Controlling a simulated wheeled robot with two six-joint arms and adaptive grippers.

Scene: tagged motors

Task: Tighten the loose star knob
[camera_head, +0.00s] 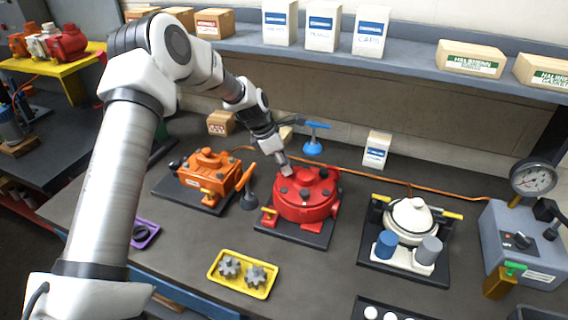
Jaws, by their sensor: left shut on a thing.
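A round red motor housing (303,205) sits on a dark base plate in the middle of the bench, with several small dark knobs on its top. My left arm reaches in from the left, and its gripper (284,168) points down at the upper left part of the red housing's top. The gripper is shut on a small knob there, which is mostly hidden by the fingers. Which knob is loose cannot be told from this view. Two grey star knobs (229,266) lie in a yellow tray (243,290) in front of the red housing. My right gripper is not in view.
An orange motor (207,172) stands left of the red one, and a white motor (409,219) stands right. A blue-topped stand (313,148) is close behind the red housing. A grey gauge box (521,245) is at far right. A shelf (400,68) with boxes overhangs the back.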

